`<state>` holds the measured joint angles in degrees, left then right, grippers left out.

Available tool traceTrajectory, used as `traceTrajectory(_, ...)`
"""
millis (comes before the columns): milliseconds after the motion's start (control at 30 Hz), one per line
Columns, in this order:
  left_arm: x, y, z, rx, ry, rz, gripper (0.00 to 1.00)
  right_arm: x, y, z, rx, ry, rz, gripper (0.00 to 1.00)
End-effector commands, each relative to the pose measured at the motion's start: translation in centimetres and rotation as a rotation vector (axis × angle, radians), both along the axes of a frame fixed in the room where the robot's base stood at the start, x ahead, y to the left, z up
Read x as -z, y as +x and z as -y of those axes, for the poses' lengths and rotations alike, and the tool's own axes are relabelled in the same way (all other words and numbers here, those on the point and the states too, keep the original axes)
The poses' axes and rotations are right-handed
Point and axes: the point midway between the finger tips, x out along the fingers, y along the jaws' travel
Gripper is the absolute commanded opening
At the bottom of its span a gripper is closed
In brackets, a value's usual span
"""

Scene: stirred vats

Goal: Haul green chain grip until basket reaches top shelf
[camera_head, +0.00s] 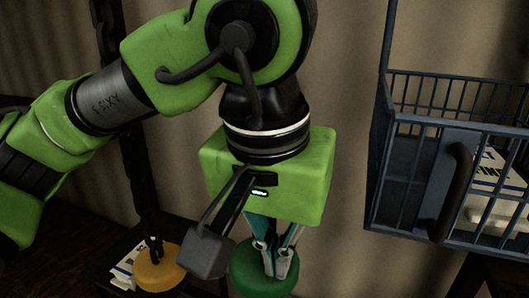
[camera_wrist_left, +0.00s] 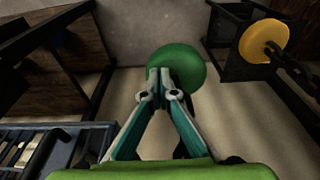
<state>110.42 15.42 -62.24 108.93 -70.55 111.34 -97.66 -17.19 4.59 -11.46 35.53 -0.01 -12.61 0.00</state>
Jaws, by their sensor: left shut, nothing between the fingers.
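The green chain grip (camera_head: 256,284) is a round green knob at the bottom middle of the head view. It also shows in the left wrist view (camera_wrist_left: 188,62), just beyond my fingertips. My left gripper (camera_head: 279,268) points down at it with its fingers shut and nothing between them. In the left wrist view its fingertips (camera_wrist_left: 164,80) overlap the near edge of the knob; I cannot tell whether they touch it. The blue-grey wire basket (camera_head: 402,180) hangs at the right with a white printed package (camera_head: 493,190) inside. The green grip's chain and the top shelf are not visible. My right gripper is not in view.
A yellow round grip (camera_head: 158,270) on a dark chain (camera_head: 143,170) hangs left of my gripper. A dark stand (camera_head: 110,262) with white printed items is behind it. A beige corrugated wall (camera_head: 345,120) is behind everything.

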Motion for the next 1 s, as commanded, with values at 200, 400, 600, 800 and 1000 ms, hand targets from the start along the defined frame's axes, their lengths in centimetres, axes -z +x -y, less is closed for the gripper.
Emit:
traceTrajectory(200,1.7,0.0,0.0,0.001,0.0,-0.001,0.0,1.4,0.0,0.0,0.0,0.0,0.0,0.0)
traceTrajectory(400,3.2,0.0,0.0,0.0,0.0,-0.001,0.0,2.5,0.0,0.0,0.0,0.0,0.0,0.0)
traceTrajectory(600,4.5,0.0,0.0,0.0,0.0,0.0,0.0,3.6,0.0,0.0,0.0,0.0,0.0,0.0)
traceTrajectory(800,6.0,0.0,0.0,0.0,0.0,-0.001,0.0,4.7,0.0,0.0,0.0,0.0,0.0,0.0)
traceTrajectory(1000,7.4,0.0,0.0,0.001,0.001,-0.002,0.0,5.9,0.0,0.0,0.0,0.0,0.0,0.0)
